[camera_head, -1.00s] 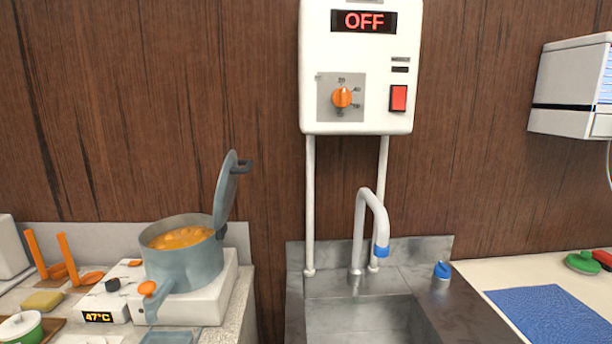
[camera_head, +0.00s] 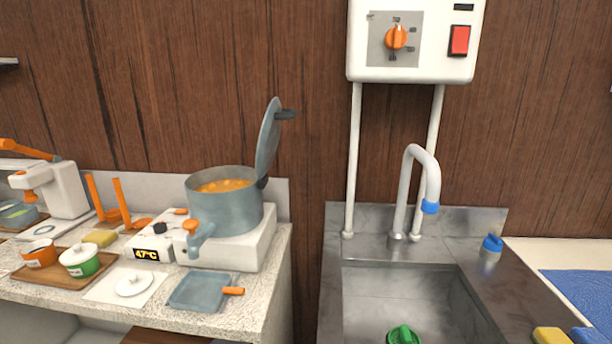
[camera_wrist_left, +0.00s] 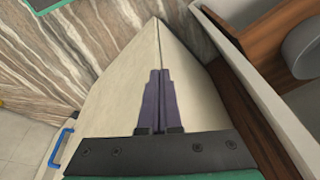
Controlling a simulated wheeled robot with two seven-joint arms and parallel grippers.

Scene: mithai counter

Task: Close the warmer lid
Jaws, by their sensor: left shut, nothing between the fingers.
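The warmer (camera_head: 226,212) is a grey-blue pot with orange contents, standing on a white heating base (camera_head: 238,248) that reads 47°C. Its grey lid (camera_head: 268,143) stands open, nearly upright on the hinge at the pot's right side, with a dark handle (camera_head: 286,114) at its upper right. An orange-tipped tap (camera_head: 192,227) sticks out of the pot's front. My left gripper (camera_wrist_left: 160,75) shows only in the left wrist view, its purple-grey fingers shut together and empty, away from the warmer. My right gripper is not in view.
Left of the warmer, a tray (camera_head: 63,279) holds two small pots. A grey-blue dish (camera_head: 203,291) lies in front. A metal sink (camera_head: 405,300) with a tall faucet (camera_head: 411,180) is to the right. A wall heater (camera_head: 413,50) hangs above the sink.

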